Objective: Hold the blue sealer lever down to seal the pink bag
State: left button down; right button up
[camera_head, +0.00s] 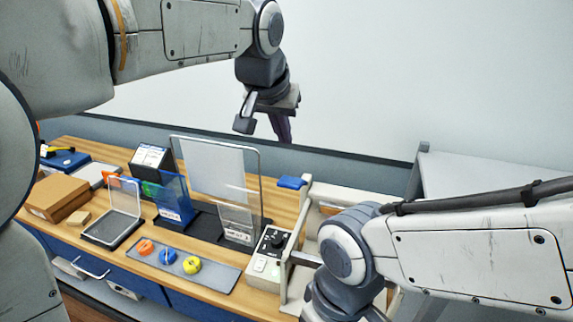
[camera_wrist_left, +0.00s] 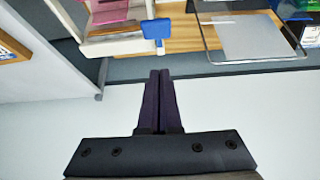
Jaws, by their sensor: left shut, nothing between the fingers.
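The blue sealer lever (camera_head: 291,183) sticks out at the top of the cream sealer (camera_head: 303,212) on the wooden bench. In the left wrist view the blue lever (camera_wrist_left: 157,29) lies just beyond my fingertips. I cannot make out the bag in the head view. My left gripper (camera_head: 285,138) is shut and empty, pointing down in front of the wall, above and apart from the lever. Its closed dark fingers also show in the left wrist view (camera_wrist_left: 160,74). My right arm covers part of the sealer; its gripper is out of view.
A clear upright panel (camera_head: 218,165) stands left of the sealer. A control box with a black knob (camera_head: 272,248) sits at the bench front. A grey strip (camera_head: 215,277) holds orange, blue and yellow pieces. Cardboard boxes (camera_head: 57,194) lie at left. The wall space above is free.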

pick_arm(q)
jog(key=p, duration=0.2)
send_over(291, 178)
jog(key=s, duration=0.1)
jog(key=f, duration=0.6)
jog(key=shift+s+a+f, duration=0.15)
jog(key=shift+a+f, duration=0.05)
jog(key=shift+a, duration=0.05)
jog(key=shift+s+a+f, duration=0.1)
jog(key=shift+s+f, duration=0.1)
jog(key=shift+f, duration=0.4)
jog(key=shift+s+f, duration=0.15)
jog(key=shift+f, duration=0.4)
jog(key=shift+s+f+p, duration=0.1)
jog(key=shift+f+p, duration=0.25)
jog(key=shift+f, duration=0.4)
